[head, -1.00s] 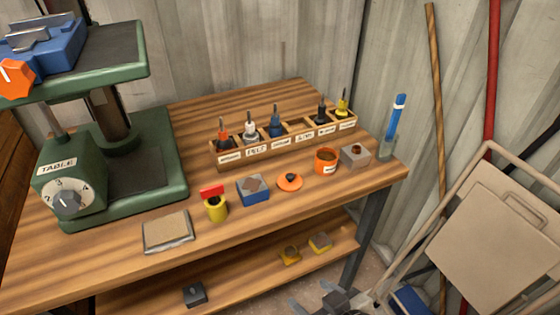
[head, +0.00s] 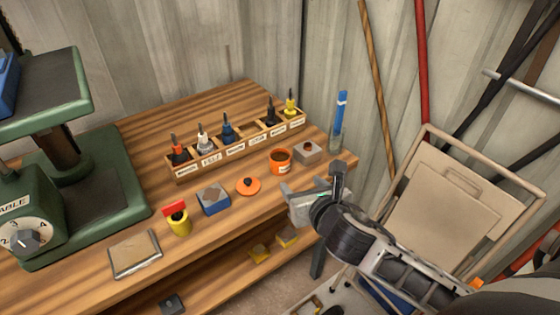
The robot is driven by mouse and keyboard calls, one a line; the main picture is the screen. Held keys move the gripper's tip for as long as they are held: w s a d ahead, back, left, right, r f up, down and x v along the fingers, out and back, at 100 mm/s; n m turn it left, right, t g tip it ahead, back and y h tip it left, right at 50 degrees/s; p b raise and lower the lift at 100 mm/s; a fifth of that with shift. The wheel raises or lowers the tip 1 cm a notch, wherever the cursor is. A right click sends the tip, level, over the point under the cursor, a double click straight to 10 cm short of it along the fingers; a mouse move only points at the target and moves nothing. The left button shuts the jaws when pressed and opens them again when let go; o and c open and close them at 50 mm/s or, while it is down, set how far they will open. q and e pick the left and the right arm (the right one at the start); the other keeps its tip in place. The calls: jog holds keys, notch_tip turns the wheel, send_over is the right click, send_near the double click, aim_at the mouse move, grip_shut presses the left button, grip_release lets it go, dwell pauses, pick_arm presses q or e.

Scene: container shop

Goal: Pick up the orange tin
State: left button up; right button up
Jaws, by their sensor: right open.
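The orange tin (head: 279,160) stands upright and open-topped on the wooden bench, in front of the right part of the labelled rack. A pale label shows low on its side, and its inside looks brown. My right gripper (head: 310,182) is open and empty, at the bench's front edge, just in front and to the right of the tin in the picture. It does not appear to touch the tin. My left gripper is not in view.
An orange lid (head: 248,187) lies left of the tin, and a grey box (head: 308,152) stands close at its right. Behind is the wooden rack (head: 188,174) of bottles. A blue-grey box (head: 213,200), yellow tin (head: 180,223) and glass with a blue item (head: 337,135) stand nearby.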

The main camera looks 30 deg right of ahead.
send_near(281, 159)
jog(key=shift+w+a+r+b, duration=0.1)
jog(key=shift+w+a+b, duration=0.05)
jog(key=shift+w+b, duration=0.15)
jog(key=shift+w+a+b, duration=0.15)
jog(key=shift+w, duration=0.3)
jog(key=shift+r+x, duration=0.15)
jog(key=shift+x, duration=1.2)
jog(key=shift+r+x, duration=0.15)
jog(key=shift+x, duration=1.2)
jog(key=shift+w+a+n, duration=0.1)
jog(key=shift+a+n, duration=0.05)
jog(key=shift+n, duration=0.15)
jog(key=shift+c, duration=0.2)
jog(key=c, duration=0.8)
